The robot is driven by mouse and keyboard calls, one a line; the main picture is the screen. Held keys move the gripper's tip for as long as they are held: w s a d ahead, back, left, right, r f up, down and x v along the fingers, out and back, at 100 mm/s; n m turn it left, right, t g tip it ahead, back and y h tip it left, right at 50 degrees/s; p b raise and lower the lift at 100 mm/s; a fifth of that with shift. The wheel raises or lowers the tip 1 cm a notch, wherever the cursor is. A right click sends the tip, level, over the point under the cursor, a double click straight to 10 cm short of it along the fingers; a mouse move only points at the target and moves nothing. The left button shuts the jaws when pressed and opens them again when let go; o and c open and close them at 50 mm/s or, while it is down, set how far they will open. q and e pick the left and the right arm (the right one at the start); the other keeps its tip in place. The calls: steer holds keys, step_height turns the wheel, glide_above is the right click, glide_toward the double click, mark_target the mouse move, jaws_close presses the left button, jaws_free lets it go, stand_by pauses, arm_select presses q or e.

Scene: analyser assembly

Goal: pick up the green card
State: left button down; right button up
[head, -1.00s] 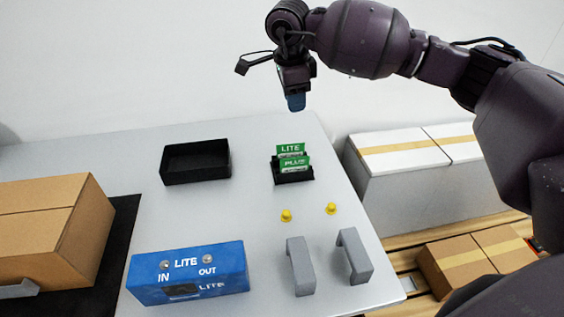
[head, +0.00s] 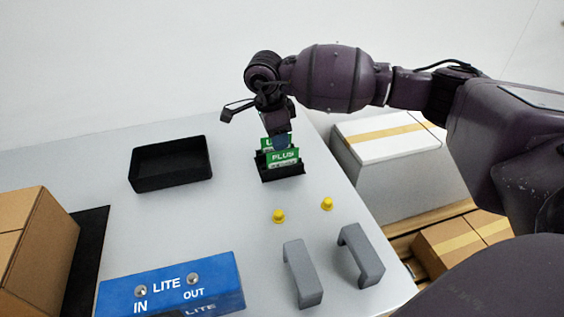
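Two green cards stand in a small black holder (head: 283,174) on the grey table. The front green card (head: 284,156) reads "PLUS". The rear green card (head: 266,145) is mostly hidden behind my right gripper, with only part of its lettering showing. My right gripper (head: 281,143) points down at the cards, its tip overlapping them in the head view. Whether its fingers are apart or closed on a card cannot be seen. My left gripper is out of view.
A black open tray (head: 171,182) stands left of the holder. A blue box (head: 220,270) marked "LITE" is at the front. Two yellow knobs (head: 278,216) and two grey handles (head: 301,272) lie at the right front. A cardboard box (head: 45,250) is at left.

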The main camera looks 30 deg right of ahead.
mark_target(283, 153)
steer(key=f, duration=0.2)
steer(key=d+f, duration=0.1)
steer(key=f, duration=0.1)
steer(key=shift+s+f+b, duration=0.1)
steer(key=shift+s+b, duration=0.2)
steer(key=shift+s, duration=0.1)
steer(key=shift+f, duration=0.3)
steer(key=shift+f, duration=0.2)
jaws_close()
